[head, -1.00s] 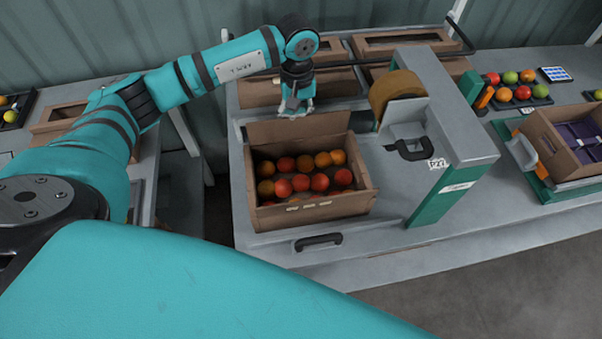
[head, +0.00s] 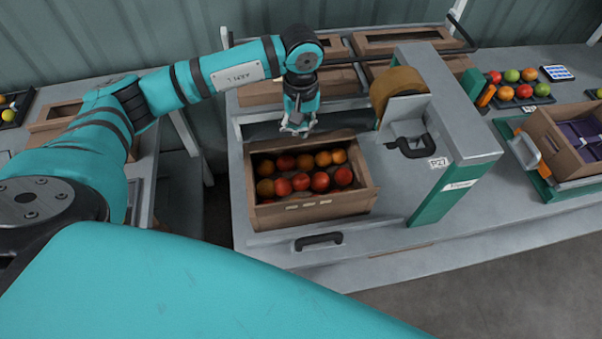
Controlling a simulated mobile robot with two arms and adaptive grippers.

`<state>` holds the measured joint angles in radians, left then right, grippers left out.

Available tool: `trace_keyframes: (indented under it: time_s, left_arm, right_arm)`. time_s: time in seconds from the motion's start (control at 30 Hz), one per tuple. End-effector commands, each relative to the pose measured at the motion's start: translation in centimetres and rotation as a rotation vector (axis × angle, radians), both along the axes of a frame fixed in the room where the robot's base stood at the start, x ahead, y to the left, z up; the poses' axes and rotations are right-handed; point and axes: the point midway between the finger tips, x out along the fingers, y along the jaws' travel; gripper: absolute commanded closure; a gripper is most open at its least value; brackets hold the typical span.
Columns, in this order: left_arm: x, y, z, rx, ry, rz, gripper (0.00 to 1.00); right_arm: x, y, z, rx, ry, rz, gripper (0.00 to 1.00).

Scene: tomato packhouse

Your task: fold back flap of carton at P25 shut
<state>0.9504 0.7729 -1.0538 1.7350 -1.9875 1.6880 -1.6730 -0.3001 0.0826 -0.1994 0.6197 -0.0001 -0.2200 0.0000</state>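An open brown carton (head: 312,208) full of red and orange tomatoes stands on the grey bench in the head view. Its back flap (head: 300,146) shows as a narrow strip along the back rim, seemingly leaning forward; the tomatoes are still uncovered. My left gripper (head: 297,127) points down just behind the flap, its fingertips close to the flap's top edge. Contact cannot be told. The fingers are too small to tell open from shut, and nothing shows held in them. My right gripper is out of view.
A tape-like machine (head: 440,130) with a brown roll (head: 397,92) stands right of the carton; its tag seems to read P27. Other cartons (head: 405,40) stand behind. A carton with purple contents (head: 560,150) and a fruit tray (head: 520,102) are at right.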

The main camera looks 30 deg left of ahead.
Motion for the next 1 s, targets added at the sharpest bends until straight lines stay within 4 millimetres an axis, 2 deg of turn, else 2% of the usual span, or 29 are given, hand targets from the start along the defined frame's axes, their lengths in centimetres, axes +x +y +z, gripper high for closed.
trace_keyframes:
  time_s: [0.7,1.0]
  left_arm:
    - [-1.6,-1.2,-2.6,0.001,0.000,0.000,1.00]
    - [-1.7,-1.3,-2.5,0.001,-0.001,0.001,1.00]
  right_arm:
    - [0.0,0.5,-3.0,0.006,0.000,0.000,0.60]
    - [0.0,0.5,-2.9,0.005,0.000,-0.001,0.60]
